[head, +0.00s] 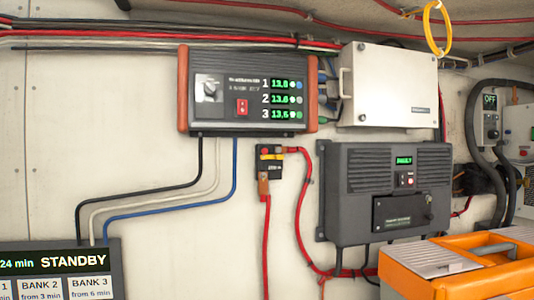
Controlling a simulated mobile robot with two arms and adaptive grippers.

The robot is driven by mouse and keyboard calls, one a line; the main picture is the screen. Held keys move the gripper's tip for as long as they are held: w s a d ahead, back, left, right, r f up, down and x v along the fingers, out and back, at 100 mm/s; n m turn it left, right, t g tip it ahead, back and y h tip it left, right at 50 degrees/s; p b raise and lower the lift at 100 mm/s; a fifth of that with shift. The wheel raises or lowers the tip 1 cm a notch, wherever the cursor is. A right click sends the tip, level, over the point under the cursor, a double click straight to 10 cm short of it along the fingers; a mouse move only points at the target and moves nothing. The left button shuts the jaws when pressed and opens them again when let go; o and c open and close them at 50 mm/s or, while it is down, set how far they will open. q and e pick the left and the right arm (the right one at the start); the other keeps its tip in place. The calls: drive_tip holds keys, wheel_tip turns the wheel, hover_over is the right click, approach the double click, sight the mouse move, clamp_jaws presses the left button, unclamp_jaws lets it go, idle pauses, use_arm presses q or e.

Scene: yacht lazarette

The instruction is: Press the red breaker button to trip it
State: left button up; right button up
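A small black breaker (270,172) is mounted on the pale wall near the middle of the head view, below the battery charger. A red button (264,152) shows at its upper left, with a yellow part (271,157) beside and below it. Red cables meet the breaker at its top right and its bottom. Whether the button is in or out is too small to tell. Neither of my grippers is in view.
The charger (222,124) above has a red rocker switch (242,107) and green readouts. A dark grey unit (352,205) hangs to the right, below a white box (388,85). An orange case (420,288) fills the lower right; a STANDBY screen (75,261) stands lower left.

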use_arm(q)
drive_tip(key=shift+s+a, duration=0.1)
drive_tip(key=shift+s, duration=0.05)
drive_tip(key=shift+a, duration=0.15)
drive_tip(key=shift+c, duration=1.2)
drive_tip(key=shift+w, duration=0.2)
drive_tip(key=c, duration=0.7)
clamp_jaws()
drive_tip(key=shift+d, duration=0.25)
